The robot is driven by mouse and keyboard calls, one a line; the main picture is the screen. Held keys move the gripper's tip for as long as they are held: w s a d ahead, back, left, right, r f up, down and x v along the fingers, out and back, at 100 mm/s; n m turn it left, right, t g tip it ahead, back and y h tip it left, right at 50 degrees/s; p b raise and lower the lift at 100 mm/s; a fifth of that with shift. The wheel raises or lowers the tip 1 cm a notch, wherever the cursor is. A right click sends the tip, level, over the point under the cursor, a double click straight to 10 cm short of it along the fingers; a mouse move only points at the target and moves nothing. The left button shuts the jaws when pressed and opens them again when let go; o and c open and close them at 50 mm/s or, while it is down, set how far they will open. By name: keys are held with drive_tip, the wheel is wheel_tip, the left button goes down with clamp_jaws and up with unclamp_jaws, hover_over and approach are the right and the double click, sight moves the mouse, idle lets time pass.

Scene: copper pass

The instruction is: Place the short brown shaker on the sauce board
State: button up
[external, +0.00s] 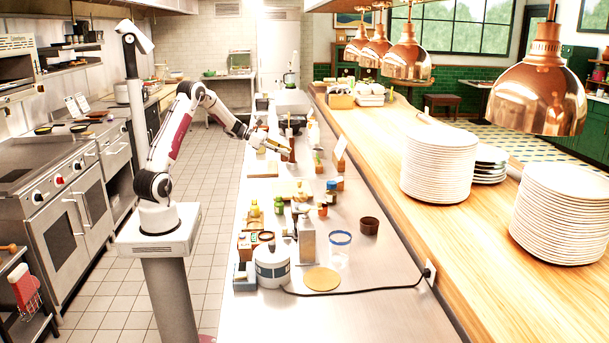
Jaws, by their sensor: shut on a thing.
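My gripper (284,149) is over the far-middle part of the steel counter, at the end of my outstretched arm. It is shut on a small brown thing (291,153), which may be the short brown shaker; it is too small to be sure. A pale board (288,187) lies nearer on the counter, with small bottles around it; it may be the sauce board, but I cannot tell for certain. Another pale board (262,170) lies at the counter's left edge, below my gripper in the picture.
A brown bowl (369,225) stands to the right. Plate stacks (438,165) stand on the wooden pass under copper lamps.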

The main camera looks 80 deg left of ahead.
drive_tip(key=s+a+r+n+y, duration=0.1)
drive_tip(key=s+a, duration=0.4)
drive_tip(key=a, duration=0.3)
drive_tip(key=s+a+r+n+y, duration=0.1)
drive_tip(key=s+a+n+y, duration=0.1)
drive_tip(key=s+a, duration=0.3)
drive_tip(key=a, duration=0.3)
drive_tip(key=shift+a+r, duration=0.35)
drive_tip(key=shift+r, duration=0.05)
drive_tip(key=shift+f, duration=0.1)
drive_tip(key=shift+c, duration=0.2)
hover_over(264, 164)
drive_tip(key=shift+w+a+f, duration=0.1)
drive_tip(key=shift+f, duration=1.45)
drive_tip(key=shift+a+f, duration=0.1)
drive_tip(key=shift+f, duration=1.4)
drive_tip(key=shift+f, duration=1.85)
drive_tip(key=shift+f, duration=0.1)
